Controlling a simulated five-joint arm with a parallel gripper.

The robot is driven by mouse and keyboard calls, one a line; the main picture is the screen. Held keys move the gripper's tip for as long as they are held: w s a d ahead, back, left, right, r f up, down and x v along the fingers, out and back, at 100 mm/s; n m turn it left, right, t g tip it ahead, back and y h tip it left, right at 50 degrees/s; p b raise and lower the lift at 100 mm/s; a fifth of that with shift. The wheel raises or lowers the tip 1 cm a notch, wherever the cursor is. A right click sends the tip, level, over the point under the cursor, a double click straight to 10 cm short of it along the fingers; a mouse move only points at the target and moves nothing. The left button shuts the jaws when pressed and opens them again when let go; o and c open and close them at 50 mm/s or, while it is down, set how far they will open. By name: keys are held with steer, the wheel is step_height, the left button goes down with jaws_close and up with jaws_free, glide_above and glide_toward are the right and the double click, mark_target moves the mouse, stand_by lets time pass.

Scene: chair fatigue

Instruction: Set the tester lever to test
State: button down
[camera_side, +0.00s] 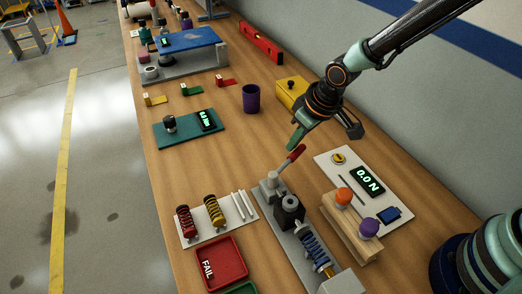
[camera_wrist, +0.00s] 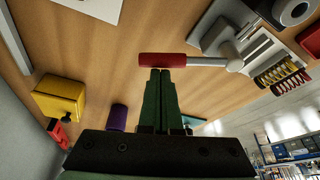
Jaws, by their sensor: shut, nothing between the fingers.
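The tester (camera_side: 289,207) is a grey bench fixture with a blue-and-yellow spring clamped along its base. Its lever has a red grip (camera_side: 296,153) on a pale rod, tilted up toward the back right. In the wrist view the red grip (camera_wrist: 150,60) lies across the fingertips, and its rod runs right to the grey pivot. My gripper (camera_side: 294,146) is shut and empty, its green fingertips at the red grip, touching or very close; I cannot tell which. Fingers in the wrist view (camera_wrist: 160,72) end at the grip's lower edge. No test marking is readable.
A white panel (camera_side: 343,158) with a 0.0 N display and a wooden block (camera_side: 351,228) with orange and purple knobs stand right of the tester. Shock springs on a white plate (camera_side: 207,239) and a red FAIL tray (camera_side: 233,281) lie left. A purple cup (camera_side: 251,98) and yellow box (camera_side: 286,94) stand behind.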

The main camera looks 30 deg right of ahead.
steer(key=shift+s+d, duration=0.1)
steer(key=shift+s, duration=0.1)
steer(key=shift+s+d+m, duration=0.3)
steer(key=shift+s+m, duration=0.3)
steer(key=shift+m, duration=0.3)
steer(key=shift+s+d, duration=0.15)
steer(key=shift+s, duration=0.65)
steer(key=shift+s+d, duration=0.1)
steer(key=shift+s, duration=0.85)
steer(key=w+d, duration=0.2)
steer(key=w, duration=0.2)
steer(key=s+a+r, duration=0.1)
steer(key=s+r, duration=0.2)
steer(key=r, duration=0.7)
steer(key=shift+s+a, duration=0.3)
steer(key=shift+a, duration=0.1)
steer(key=shift+r, duration=0.1)
